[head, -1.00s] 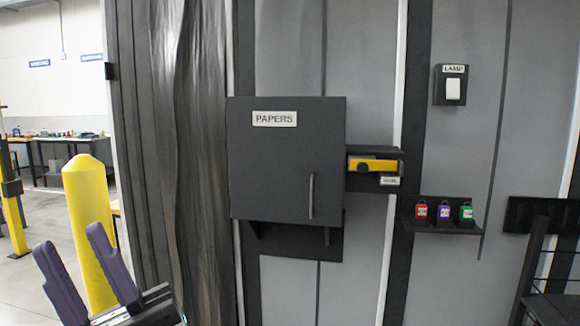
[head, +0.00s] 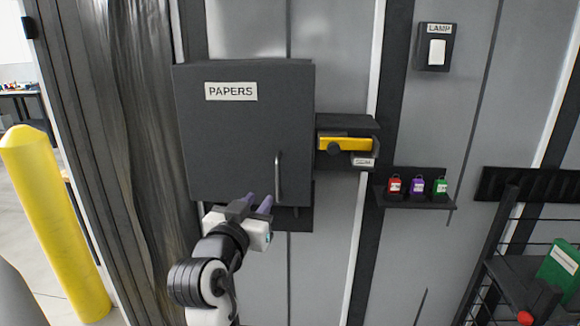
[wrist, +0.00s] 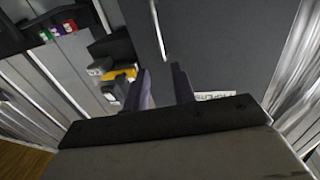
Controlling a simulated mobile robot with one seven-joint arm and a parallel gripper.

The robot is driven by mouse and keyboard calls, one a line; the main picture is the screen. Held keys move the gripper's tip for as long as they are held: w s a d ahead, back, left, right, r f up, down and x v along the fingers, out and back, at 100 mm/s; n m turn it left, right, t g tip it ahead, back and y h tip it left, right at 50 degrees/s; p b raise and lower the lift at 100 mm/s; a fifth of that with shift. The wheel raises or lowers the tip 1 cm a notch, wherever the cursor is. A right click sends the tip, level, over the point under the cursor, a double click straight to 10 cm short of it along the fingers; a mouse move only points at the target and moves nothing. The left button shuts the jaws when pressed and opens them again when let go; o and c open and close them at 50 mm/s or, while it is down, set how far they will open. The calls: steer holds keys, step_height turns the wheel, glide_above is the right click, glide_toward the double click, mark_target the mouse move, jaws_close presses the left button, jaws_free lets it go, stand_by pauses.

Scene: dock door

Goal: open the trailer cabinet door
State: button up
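The dark grey cabinet door (head: 240,130) has a PAPERS label and appears shut in the head view. Its upright metal bar handle (head: 278,178) is near the lower right edge. My gripper (head: 258,203), with purple fingers, is open and empty just left of and below the handle, in front of the door's lower edge. In the wrist view the fingers (wrist: 160,85) are apart. The handle (wrist: 159,30) shows beyond them, not between them, and the door (wrist: 220,45) fills the upper right.
A shelf with a yellow tool (head: 345,144) sits right of the cabinet. Red, purple and green padlocks (head: 418,186) stand on a lower ledge. A lamp switch (head: 436,48) is on the wall. A yellow bollard (head: 55,220) stands left; a dark cart (head: 525,280) stands lower right.

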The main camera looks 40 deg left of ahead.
mark_target(277, 176)
steer(key=p+x, duration=0.4)
steer(key=x, duration=0.9)
steer(key=shift+w+a+f, duration=0.1)
steer(key=shift+w, duration=0.1)
jaws_close()
